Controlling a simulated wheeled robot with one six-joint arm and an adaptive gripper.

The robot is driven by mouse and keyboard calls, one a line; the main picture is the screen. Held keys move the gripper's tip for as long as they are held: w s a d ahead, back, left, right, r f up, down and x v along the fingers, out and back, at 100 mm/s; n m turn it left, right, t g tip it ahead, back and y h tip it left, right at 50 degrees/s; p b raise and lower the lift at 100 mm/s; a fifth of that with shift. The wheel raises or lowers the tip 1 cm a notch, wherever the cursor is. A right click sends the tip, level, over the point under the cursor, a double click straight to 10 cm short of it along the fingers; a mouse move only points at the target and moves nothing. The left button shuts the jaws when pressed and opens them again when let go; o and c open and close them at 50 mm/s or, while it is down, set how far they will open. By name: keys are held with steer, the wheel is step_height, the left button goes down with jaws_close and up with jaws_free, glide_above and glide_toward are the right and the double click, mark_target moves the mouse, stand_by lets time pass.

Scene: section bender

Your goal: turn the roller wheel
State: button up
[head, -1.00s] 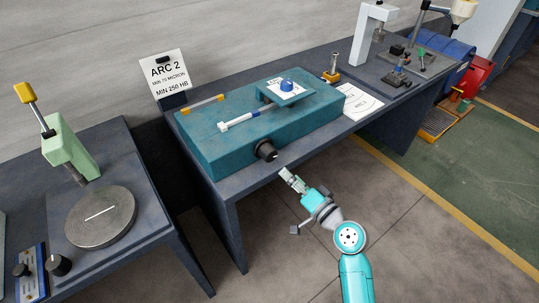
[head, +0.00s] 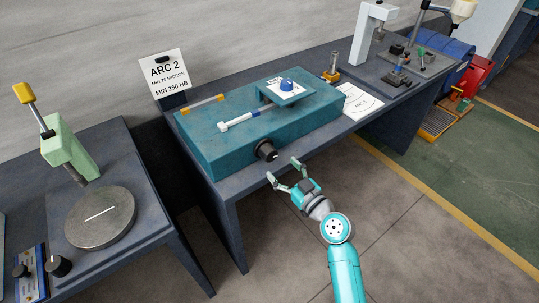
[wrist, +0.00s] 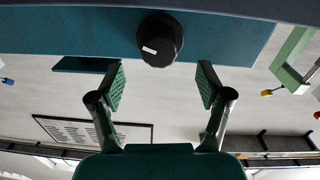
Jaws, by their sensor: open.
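A black round knob (head: 266,150), which looks like the roller wheel, sticks out of the front face of the teal machine (head: 215,158). In the wrist view the knob (wrist: 160,38) shows a white mark on its left side. My gripper (head: 282,168) is open and empty, just in front of the knob. In the wrist view the two green-padded fingers (wrist: 161,78) stand wide apart, with the knob centred between and beyond their tips. No contact shows. On top of the machine are a white rod with a blue band (head: 240,121) and a blue knob on a white plate (head: 287,86).
The machine stands on a dark bench (head: 228,190). A sign reading ARC 2 (head: 166,74) stands behind it, and a paper sheet (head: 361,102) lies to its right. A bench with a round metal plate (head: 100,218) is at left. The floor in front is clear.

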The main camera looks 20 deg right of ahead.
mark_target(272, 158)
steer(key=x, duration=0.7)
steer(key=shift+w+a, duration=0.1)
steer(key=shift+w, duration=0.1)
steer(key=c, duration=1.2)
steer(key=shift+o, duration=0.2)
steer(key=shift+m, duration=0.3)
